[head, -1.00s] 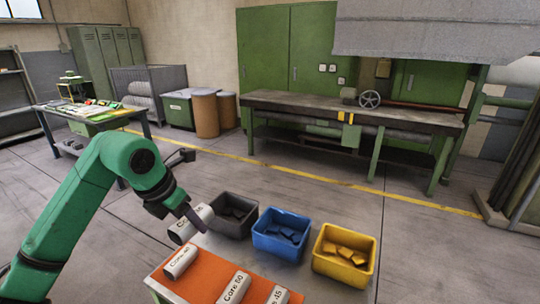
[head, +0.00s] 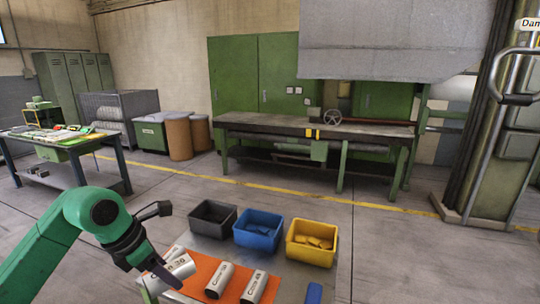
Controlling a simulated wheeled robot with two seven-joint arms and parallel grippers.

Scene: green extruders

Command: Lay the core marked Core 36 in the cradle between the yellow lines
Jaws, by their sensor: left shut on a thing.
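My left gripper (head: 155,262) is shut on a pale cylindrical core (head: 177,271) with dark lettering. The label is partly readable and seems to end in 36. The held core is tilted, over the left end of the orange mat (head: 200,267); whether it touches the mat I cannot tell. Another core (head: 173,252) shows partly behind it. Two more labelled cores, one (head: 219,280) in the middle and one (head: 255,287) to its right, lie on the mat. I cannot make out the cradle with yellow lines. My right gripper is not in view.
Black (head: 212,220), blue (head: 257,232) and yellow (head: 311,243) bins stand behind the mat. A blue object (head: 314,293) lies at right. A long bench (head: 300,128) with a handwheel stands at the back, beyond open floor and a yellow floor line. A post stands at far right.

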